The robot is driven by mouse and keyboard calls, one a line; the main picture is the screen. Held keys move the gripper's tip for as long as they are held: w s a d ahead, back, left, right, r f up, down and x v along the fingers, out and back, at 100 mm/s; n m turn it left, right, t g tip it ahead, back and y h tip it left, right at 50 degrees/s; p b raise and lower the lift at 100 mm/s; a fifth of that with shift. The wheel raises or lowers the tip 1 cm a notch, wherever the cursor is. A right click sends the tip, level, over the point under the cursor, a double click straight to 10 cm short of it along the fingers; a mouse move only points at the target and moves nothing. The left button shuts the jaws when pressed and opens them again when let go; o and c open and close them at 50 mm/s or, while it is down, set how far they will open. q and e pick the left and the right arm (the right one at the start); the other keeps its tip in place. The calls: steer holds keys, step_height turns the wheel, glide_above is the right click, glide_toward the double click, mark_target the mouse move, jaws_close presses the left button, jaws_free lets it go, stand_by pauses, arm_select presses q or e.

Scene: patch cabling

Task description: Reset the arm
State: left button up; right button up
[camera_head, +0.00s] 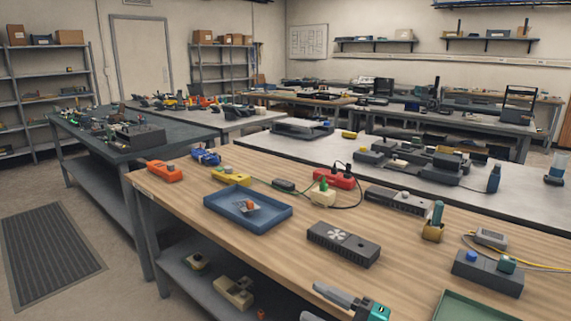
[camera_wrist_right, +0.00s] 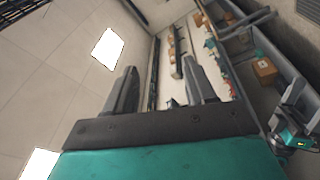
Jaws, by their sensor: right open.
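My right gripper (camera_head: 310,302) comes in at the bottom edge of the head view, grey fingers pointing left with a teal body behind. In the right wrist view the two dark fingers of this gripper (camera_wrist_right: 163,80) stand wide apart with nothing between them. It is open and empty. In the head view it shows in front of the wooden table's (camera_head: 300,274) near edge; its height over it is hard to tell. My left gripper does not show in the head view. A grey and teal part at the right of the wrist view cannot be made out clearly.
On the table are a blue tray (camera_head: 217,209) with a small orange item, a black vented box (camera_head: 343,244), a red power strip (camera_head: 333,177), a grey box (camera_head: 487,274) by a yellow cable, and a green tray (camera_head: 474,306) near the gripper. The table's left front is clear.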

steer(key=s+d+f+m+h+p, duration=0.1)
steer(key=s+d+f+m+h, duration=0.4)
steer(key=m, duration=0.6)
steer(key=s+d+f+m+h, duration=0.6)
steer(key=s+f+m+h, duration=0.3)
steer(key=s+f, duration=0.3)
steer(key=shift+s+d+f+m+p, duration=0.2)
steer(key=shift+f+m+p, duration=0.15)
steer(key=shift+f+m, duration=0.5)
steer(key=shift+r, duration=0.1)
